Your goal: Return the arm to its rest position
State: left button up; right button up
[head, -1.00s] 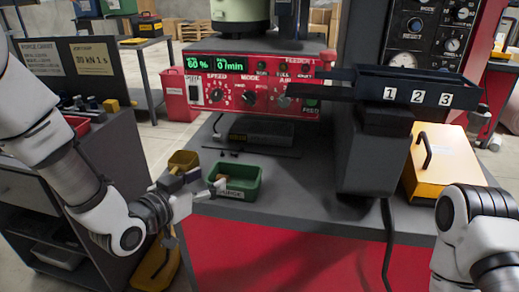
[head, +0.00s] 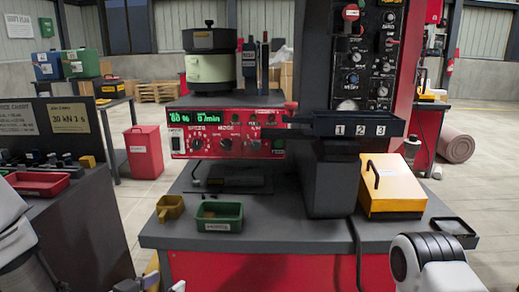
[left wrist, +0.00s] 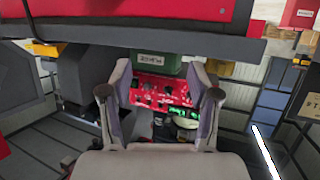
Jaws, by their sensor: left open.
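My left gripper (head: 158,284) shows only partly at the bottom edge of the head view, in front of the bench's left front corner. In the left wrist view its two fingers (left wrist: 160,95) are spread apart with nothing held between them. My left arm is mostly cut off at the left edge of the head view. My right arm shows at the lower right, with its gripper out of view. The green bin (head: 219,217) stands on the bench beyond my left gripper, apart from it, beside a small yellow scoop (head: 170,207).
The grey-topped bench (head: 280,238) carries the red feeder control panel (head: 225,133), a dark chute (head: 360,126) marked 1 2 3, and a yellow box (head: 392,187). A dark side cabinet (head: 85,225) with a red tray (head: 37,183) stands left. A red bin (head: 143,151) stands behind.

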pick_arm(q)
jog(key=s+f+g+y, duration=0.1)
jog(key=s+f+g, duration=0.1)
jog(key=s+f, duration=0.35)
jog(key=s+a+f+n+g+y, duration=0.1)
jog(key=s+f+g, duration=0.15)
jog(key=f, duration=0.65)
jog(key=s+f+g, duration=0.2)
jog(key=s+f, duration=0.2)
jog(key=f, duration=0.4)
jog(key=s+a+f+n+g+y, duration=0.35)
jog(key=s+f+g, duration=0.4)
jog(key=s, duration=0.65)
notch_tip(320, 180, up, 14)
jog(key=s+t+p, duration=0.1)
jog(key=p, duration=1.4)
jog(key=shift+s+a+r+p, duration=0.15)
jog(key=shift+s+a+p, duration=0.1)
jog(key=shift+a+p, duration=0.1)
